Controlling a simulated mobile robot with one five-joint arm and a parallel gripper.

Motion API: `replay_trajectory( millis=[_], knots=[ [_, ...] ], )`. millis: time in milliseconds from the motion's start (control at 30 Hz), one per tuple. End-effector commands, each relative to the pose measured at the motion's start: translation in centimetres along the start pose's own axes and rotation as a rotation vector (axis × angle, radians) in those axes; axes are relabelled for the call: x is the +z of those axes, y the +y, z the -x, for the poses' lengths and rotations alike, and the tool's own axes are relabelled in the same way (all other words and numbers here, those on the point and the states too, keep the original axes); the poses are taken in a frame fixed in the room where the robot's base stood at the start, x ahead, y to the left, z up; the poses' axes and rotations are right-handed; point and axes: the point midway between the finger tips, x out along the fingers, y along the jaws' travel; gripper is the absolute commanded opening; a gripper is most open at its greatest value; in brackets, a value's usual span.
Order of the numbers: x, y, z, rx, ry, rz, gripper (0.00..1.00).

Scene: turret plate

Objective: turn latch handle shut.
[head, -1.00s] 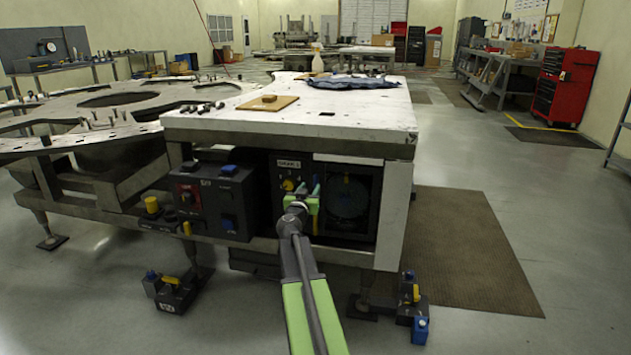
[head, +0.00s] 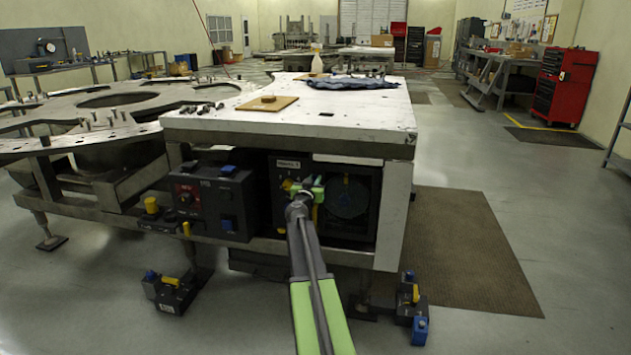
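My gripper (head: 311,188) is at the front of the dark control panel (head: 281,167) under the white table top. It is seen from behind, small and partly covered by my own arm, so I cannot tell whether its fingers are open or shut. A small yellow part (head: 287,184) shows on the panel just left of the gripper. I cannot clearly make out the latch handle; the spot in front of the gripper is hidden. The dark recessed box with a round disc (head: 348,196) is just right of the gripper.
A black control box (head: 213,200) with red and blue parts juts out to the left. The table top (head: 360,115) overhangs the panel. Clamp blocks (head: 170,292) sit low at left, and another (head: 411,297) at right. Floor is free around the brown mat (head: 465,245).

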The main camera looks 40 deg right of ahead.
Motion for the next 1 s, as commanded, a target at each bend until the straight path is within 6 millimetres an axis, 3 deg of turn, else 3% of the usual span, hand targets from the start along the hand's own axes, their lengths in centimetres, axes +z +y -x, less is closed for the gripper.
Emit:
replay_trajectory(
  millis=[200, 233, 567, 1000],
  knots=[
    [0.0, -0.2, 0.0, -0.004, 0.000, 0.000, 0.00],
    [0.0, 0.1, -0.8, -0.004, 0.000, 0.000, 0.00],
    [0.0, -0.3, 0.1, -0.004, 0.000, 0.065, 0.00],
    [0.2, -1.1, 0.1, -0.008, 0.002, 0.420, 0.00]
  ],
)
